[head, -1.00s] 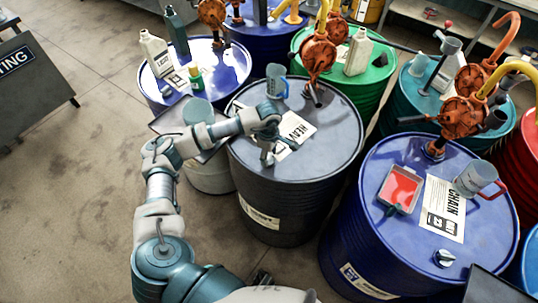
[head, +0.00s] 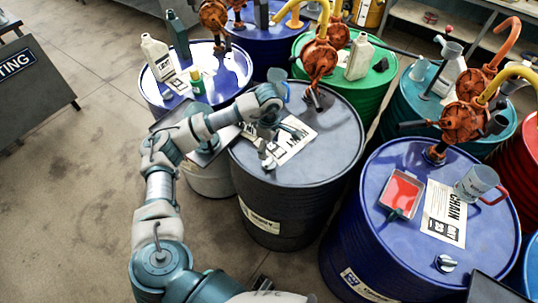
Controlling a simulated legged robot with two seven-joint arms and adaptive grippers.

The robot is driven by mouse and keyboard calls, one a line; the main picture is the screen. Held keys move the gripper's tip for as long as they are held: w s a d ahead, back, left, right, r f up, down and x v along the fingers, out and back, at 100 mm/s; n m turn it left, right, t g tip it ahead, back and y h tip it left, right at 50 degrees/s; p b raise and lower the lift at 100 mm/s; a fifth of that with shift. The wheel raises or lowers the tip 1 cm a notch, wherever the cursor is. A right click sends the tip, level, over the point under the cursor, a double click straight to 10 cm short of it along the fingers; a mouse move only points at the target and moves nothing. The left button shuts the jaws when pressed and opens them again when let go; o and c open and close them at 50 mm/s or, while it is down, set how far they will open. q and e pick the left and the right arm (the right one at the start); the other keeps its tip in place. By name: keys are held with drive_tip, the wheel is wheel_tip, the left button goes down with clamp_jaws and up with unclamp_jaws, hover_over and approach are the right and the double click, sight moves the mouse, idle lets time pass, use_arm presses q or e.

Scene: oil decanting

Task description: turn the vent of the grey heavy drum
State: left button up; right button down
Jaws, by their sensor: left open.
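The grey heavy drum (head: 327,158) stands in the middle of the head view, with a white label sheet (head: 291,147) lettered in black on its lid. My left gripper (head: 281,149) is open above the left front of the lid, its fingers pointing down over the edge of the sheet. I cannot make out the drum's vent apart from the gripper; it seems hidden by the fingers or my wrist. I cannot tell whether a finger touches anything. My right gripper is not in view.
An orange pump (head: 319,57) and a blue jug (head: 277,82) stand on the lid's far side. Green and teal drums crowd behind; open floor lies left.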

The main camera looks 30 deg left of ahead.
sight(269, 159)
use_arm(q)
wheel_tip(269, 159, up, 4)
drive_tip(key=shift+a+r, duration=0.1)
drive_tip(key=shift+r, duration=0.1)
idle(0.5)
